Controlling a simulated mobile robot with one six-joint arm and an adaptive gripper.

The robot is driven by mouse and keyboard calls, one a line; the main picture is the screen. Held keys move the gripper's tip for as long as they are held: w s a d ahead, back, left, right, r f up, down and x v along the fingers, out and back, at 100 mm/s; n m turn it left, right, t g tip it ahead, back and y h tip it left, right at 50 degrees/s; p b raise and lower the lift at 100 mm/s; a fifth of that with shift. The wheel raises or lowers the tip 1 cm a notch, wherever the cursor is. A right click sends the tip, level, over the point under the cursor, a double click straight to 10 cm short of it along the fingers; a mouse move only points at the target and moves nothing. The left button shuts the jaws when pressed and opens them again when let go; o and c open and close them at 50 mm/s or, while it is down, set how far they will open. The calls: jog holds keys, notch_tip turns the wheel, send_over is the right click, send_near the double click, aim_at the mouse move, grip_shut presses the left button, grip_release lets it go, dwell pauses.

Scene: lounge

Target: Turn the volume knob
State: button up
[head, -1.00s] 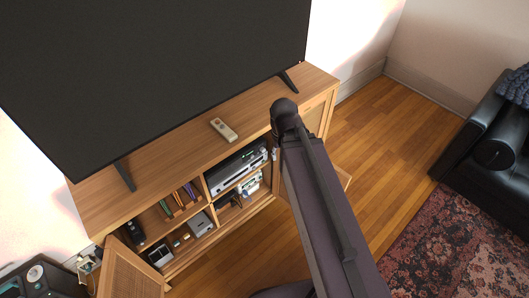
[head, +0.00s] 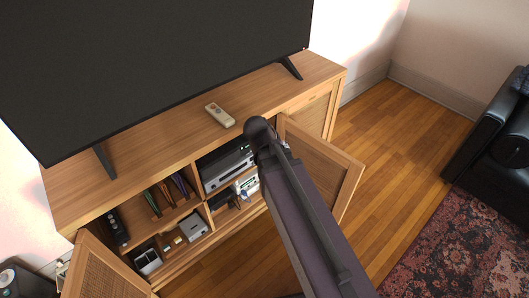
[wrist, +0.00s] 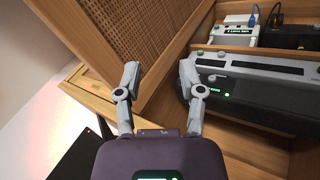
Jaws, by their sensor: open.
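A dark grey stereo unit (wrist: 258,98) sits on a cabinet shelf at the right of the wrist view. It has a lit green display and small round controls on its front; I cannot tell which is the volume knob. In the head view the silver-fronted unit (head: 228,165) shows in the upper middle compartment, partly behind my arm. My gripper (wrist: 158,72) is open and empty. Its right finger is close in front of the unit's left end; contact cannot be told. The left finger is over the woven door panel. In the head view my arm hides the gripper.
The wooden cabinet (head: 180,137) has open doors at the left (head: 108,268) and right (head: 328,168), the right one beside my arm. A white device (wrist: 235,33) sits beyond the stereo.

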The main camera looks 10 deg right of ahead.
jog(key=w+a+f+n+t+h+b, duration=0.1)
jog(key=w+a+f+n+t+b, duration=0.2)
jog(key=f+b, duration=0.3)
jog(key=w+a+f+n+t+h+b, duration=0.2)
jog(key=w+a+f+t+b, duration=0.3)
jog(key=b, duration=1.1)
jog(key=shift+w+a+f+n+t+h, duration=0.3)
jog(key=shift+w+a+f+n, duration=0.15)
jog(key=shift+a+f+n, duration=0.35)
jog(key=shift+w+d+f, duration=0.1)
jog(key=shift+d, duration=0.1)
jog(key=b+x, duration=0.3)
jog(key=x, duration=1)
jog(key=shift+w+d+f+b, duration=0.15)
jog(key=shift+w+b, duration=0.05)
jog(key=shift+b, duration=0.2)
jog(key=shift+c, duration=0.2)
grip_shut()
